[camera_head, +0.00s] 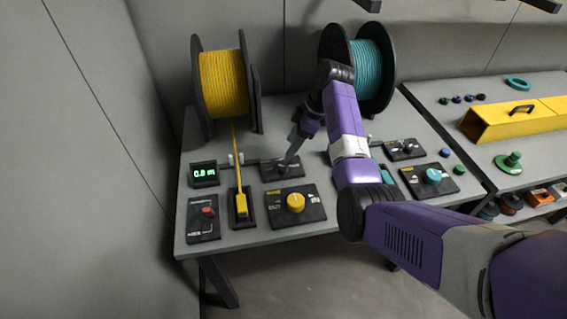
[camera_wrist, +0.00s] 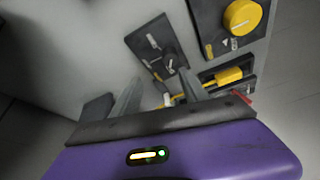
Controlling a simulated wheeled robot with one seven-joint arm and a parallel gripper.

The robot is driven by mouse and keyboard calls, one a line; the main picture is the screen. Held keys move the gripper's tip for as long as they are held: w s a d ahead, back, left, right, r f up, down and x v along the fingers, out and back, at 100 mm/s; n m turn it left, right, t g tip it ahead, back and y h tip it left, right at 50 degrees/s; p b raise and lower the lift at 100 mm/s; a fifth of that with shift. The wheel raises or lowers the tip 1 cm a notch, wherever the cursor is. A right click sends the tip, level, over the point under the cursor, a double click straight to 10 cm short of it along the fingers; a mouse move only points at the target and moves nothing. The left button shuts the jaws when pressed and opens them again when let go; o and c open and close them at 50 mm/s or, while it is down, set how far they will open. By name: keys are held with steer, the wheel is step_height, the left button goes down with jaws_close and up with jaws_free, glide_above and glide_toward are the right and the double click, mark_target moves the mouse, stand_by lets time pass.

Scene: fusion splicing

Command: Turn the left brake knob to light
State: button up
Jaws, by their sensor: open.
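The left station's small dark panel (camera_head: 270,172) carries a dark knob (camera_wrist: 170,63) with a pale mark, which I take to be the left brake knob. Its labels are too blurred to read, so I cannot tell its setting. My gripper (camera_head: 290,156) points down over this panel and partly hides the knob in the head view. In the wrist view my gripper (camera_wrist: 154,68) has its two fingers apart with nothing held. The right fingertip appears close to the knob; I cannot tell whether it touches.
A yellow dial (camera_head: 295,202) stands in front of that panel. Left of it are a yellow cable plug (camera_head: 240,206), a red-knobbed panel (camera_head: 204,226) and a green display (camera_head: 204,173) reading about 0.0 m. A yellow spool (camera_head: 223,83) and a teal spool (camera_head: 371,75) stand behind.

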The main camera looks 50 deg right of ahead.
mark_target(282, 166)
steer(key=shift+n+g+y, duration=0.3)
steer(key=shift+n, duration=0.4)
steer(key=shift+s+a+x, duration=0.15)
steer(key=shift+s+x, duration=0.1)
steer(key=shift+x, duration=1.05)
steer(key=shift+s+a+x, duration=0.2)
steer(key=shift+x, duration=1.1)
steer(key=shift+s+a+x, duration=0.15)
steer(key=shift+s+x, duration=0.1)
steer(key=shift+x, duration=1.05)
steer(key=shift+p, duration=0.3)
jaws_close()
